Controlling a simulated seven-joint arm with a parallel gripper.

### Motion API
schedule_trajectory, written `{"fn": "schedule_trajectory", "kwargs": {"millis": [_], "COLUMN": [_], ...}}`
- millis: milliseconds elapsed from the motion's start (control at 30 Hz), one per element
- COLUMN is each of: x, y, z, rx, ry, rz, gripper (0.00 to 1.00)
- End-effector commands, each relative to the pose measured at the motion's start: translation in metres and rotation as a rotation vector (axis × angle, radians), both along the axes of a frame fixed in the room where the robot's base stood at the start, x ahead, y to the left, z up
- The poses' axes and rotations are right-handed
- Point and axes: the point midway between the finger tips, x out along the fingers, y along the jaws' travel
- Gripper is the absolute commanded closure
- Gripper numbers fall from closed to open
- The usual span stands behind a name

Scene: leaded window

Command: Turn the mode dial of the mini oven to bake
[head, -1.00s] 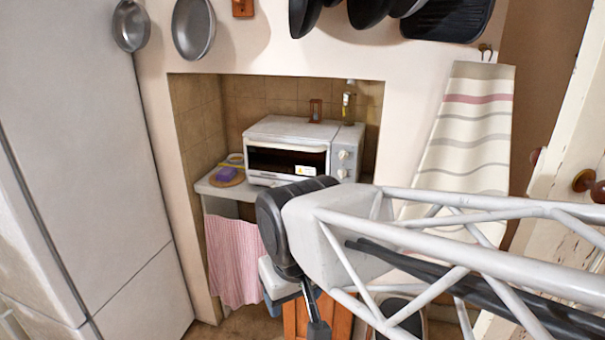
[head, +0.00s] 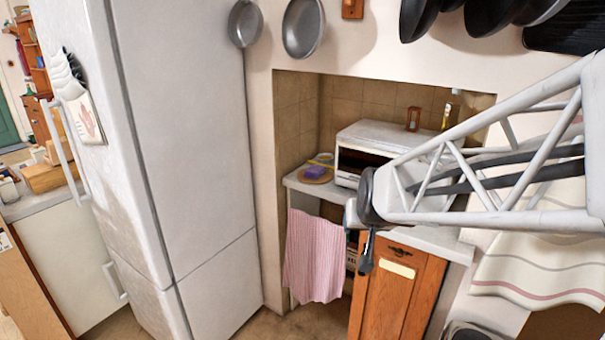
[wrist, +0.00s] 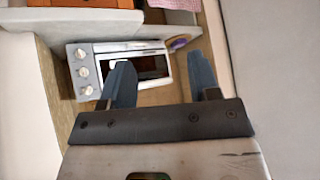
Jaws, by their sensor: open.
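The white mini oven (head: 377,132) stands in the tiled niche in the head view. My arm crosses its front right part and hides the dials there. In the wrist view the oven (wrist: 132,47) appears turned upside down, with its dark glass door and a column of dials (wrist: 84,72) at its left. I cannot read the dial markings or tell which one is the mode dial. My gripper (wrist: 161,72) is open and empty in the wrist view. Its fingers overlap the view of the oven door and the space beside it, apart from the dials.
A purple sponge (head: 316,172) lies on a round board on the counter (head: 300,181) left of the oven. A pink striped cloth (head: 314,255) hangs below. The tall fridge (head: 190,130) stands left. Pans hang above, and a wooden cabinet (head: 390,290) stands below.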

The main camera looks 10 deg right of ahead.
Motion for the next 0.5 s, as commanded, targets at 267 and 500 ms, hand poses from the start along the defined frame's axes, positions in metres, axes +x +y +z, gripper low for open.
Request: {"fn": "schedule_trajectory", "kwargs": {"millis": [267, 500], "x": [0.081, 0.134], "y": [-0.06, -0.123], "z": [-0.012, -0.025], "rx": [-0.045, -0.119], "ry": [-0.208, -0.38], "rz": [-0.127, -0.253], "gripper": [0.44, 0.44]}}
